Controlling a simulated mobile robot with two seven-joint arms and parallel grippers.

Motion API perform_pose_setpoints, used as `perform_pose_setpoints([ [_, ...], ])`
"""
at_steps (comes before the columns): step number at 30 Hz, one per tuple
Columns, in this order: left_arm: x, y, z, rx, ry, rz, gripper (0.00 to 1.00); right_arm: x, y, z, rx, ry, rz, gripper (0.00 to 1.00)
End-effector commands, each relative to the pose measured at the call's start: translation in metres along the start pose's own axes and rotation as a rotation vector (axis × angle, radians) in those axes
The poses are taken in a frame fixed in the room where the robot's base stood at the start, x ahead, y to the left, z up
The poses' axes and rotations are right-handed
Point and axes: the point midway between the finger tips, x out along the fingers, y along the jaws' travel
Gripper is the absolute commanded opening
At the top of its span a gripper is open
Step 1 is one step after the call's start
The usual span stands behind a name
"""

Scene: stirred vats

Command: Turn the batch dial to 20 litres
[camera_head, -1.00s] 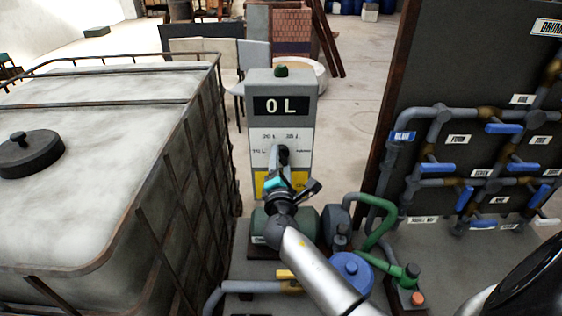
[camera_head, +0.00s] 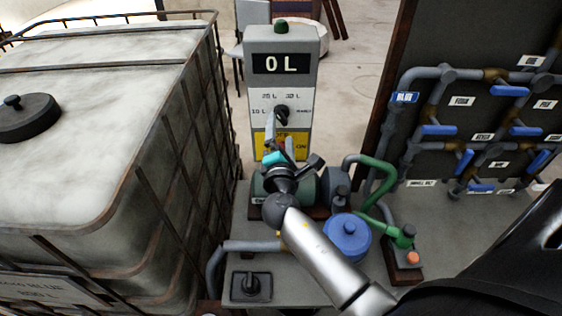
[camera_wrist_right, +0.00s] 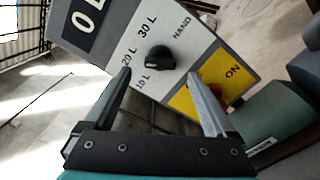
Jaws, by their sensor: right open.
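The batch dial is a round black knob (camera_head: 282,112) on the white face of a grey control post (camera_head: 256,88). It also shows in the right wrist view (camera_wrist_right: 160,57), ringed by the labels 10 L, 20 L, 30 L and HAND. I cannot tell for sure which label it points at. The display (camera_head: 281,64) above reads 0 L. My right gripper (camera_head: 279,138) is in front of the post, just below the dial. In the right wrist view its two fingers (camera_wrist_right: 158,74) are apart and empty, with the knob beyond the gap between their tips. My left gripper is not in view.
A yellow panel marked ON, with a red part (camera_wrist_right: 214,90), lies below the dial, close to one finger. A large caged tank (camera_head: 90,130) stands left. A pipe board (camera_head: 480,110) stands right. A blue lidded pot (camera_head: 347,236) and green pipe (camera_head: 375,175) are near my right arm.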

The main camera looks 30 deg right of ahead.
Motion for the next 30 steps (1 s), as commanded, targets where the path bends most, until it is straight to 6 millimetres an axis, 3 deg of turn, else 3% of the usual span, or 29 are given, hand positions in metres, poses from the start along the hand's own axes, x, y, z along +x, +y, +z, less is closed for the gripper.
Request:
perform_pose_setpoints([
  [9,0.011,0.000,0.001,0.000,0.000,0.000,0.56,-0.064,-0.002,-0.001,0.003,0.002,-0.002,0.90],
  [15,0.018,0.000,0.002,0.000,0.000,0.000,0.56,-0.093,-0.001,-0.001,0.000,0.001,-0.001,0.90],
  [21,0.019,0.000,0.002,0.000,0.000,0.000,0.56,-0.105,0.000,0.000,0.001,-0.001,0.000,0.90],
  [30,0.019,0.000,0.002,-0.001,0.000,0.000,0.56,-0.106,0.001,0.001,0.001,-0.001,0.001,0.90],
])
